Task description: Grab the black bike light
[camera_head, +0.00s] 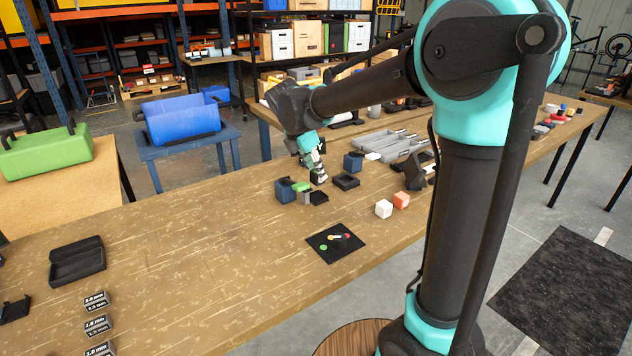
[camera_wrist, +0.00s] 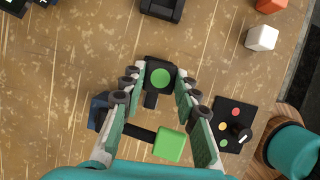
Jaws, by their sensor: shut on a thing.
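The black bike light (camera_wrist: 152,100) is a small dark block with a round green patch on its upper face. It sits between the fingertips of my gripper (camera_wrist: 162,79) in the wrist view. The fingers press on it from both sides, so my gripper is shut on it. In the head view my gripper (camera_head: 318,174) points down over the workbench, beside a dark blue block (camera_head: 285,191) and a green block (camera_head: 301,187). The fingers largely hide the light there, and whether it touches the bench is unclear.
The green block (camera_wrist: 169,144) and blue block (camera_wrist: 97,111) lie close to the fingers. A black mat (camera_head: 322,254) with coloured dots, a white cube (camera_head: 383,209), an orange cube (camera_head: 401,200) and a black tray (camera_head: 346,181) are nearby. The bench's left-middle is clear.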

